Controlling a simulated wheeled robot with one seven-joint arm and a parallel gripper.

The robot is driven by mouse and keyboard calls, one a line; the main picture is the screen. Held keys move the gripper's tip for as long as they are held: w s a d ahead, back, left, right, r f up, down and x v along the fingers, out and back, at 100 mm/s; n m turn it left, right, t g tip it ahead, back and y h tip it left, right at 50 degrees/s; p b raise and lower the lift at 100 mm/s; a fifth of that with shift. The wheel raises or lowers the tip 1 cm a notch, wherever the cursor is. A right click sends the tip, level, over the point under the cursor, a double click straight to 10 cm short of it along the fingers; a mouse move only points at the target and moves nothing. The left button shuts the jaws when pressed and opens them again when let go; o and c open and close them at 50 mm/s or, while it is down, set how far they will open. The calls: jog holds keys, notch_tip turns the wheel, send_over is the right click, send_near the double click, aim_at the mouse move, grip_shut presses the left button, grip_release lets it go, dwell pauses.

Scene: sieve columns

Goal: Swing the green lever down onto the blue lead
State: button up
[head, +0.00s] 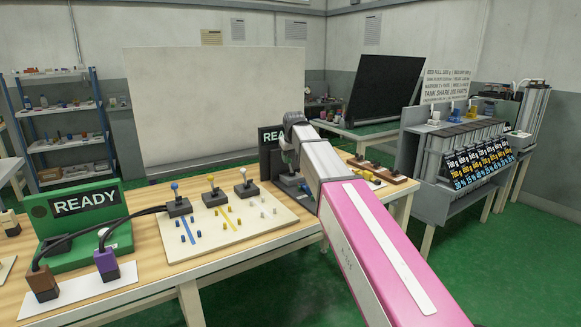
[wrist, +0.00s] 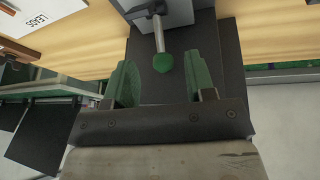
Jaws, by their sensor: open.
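The green lever shows in the wrist view as a grey rod with a green knob (wrist: 163,62), rising from a grey block (wrist: 178,14). My gripper (wrist: 160,68) is open, with one green-padded finger on each side of the knob. Gaps show between the knob and both fingers; I cannot tell the depth between them. In the head view my arm covers the green lever. I cannot make out a blue lead for certain; a blue strip (head: 188,230) lies on the pale board at the middle of the bench.
The pale board (head: 240,235) holds blue-, yellow- and white-knobbed levers and several small pegs. A green READY stand (head: 85,205) with black cables is at left. A dark READY sign (head: 268,137) stands behind my arm. A grey dispenser rack (head: 470,150) is at right.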

aim_at(290, 166)
jog(key=shift+x, duration=2.8)
grip_shut()
